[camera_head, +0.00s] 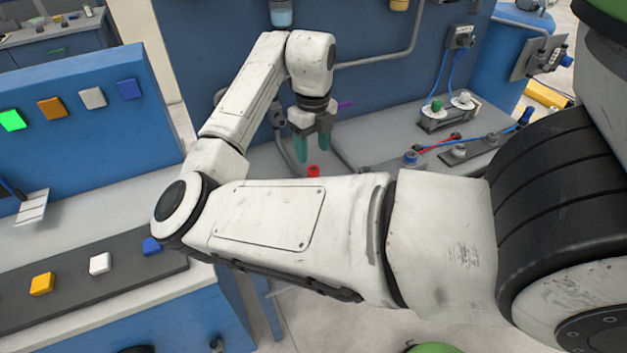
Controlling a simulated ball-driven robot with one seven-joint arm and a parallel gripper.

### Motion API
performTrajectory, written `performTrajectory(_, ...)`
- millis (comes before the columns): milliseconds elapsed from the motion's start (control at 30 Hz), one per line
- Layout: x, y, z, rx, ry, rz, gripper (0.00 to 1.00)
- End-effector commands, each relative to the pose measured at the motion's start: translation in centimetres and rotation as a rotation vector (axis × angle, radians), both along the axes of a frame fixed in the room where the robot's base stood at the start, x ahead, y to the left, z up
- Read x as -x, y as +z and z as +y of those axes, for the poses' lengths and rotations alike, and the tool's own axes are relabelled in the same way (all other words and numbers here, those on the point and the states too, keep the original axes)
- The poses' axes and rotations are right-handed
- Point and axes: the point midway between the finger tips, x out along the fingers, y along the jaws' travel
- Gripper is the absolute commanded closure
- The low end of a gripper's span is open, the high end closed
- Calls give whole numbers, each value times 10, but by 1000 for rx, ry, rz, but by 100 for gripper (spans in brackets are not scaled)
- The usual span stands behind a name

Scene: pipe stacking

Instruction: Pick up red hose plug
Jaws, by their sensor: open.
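The red hose plug (313,171) shows as a small red piece on the grey worktop (375,138), just above the upper edge of my forearm in the picture. Its lower part may be hidden by the arm. My gripper (315,150) points down above the worktop, with two green fingertips spread apart. It is open and holds nothing that I can see.
A grey pipe (405,50) runs along the blue back panel. At the right of the worktop are fittings with a red hose (440,144) and blue hoses. Another blue bench at left carries coloured blocks, including an orange one (41,284). My arm hides much of the worktop's front.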

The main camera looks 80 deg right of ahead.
Motion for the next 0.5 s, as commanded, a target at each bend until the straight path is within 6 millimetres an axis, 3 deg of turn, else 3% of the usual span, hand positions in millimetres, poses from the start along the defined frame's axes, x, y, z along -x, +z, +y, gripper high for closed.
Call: performTrajectory(500, 3, -65, 3, 1, 3, 3, 43)
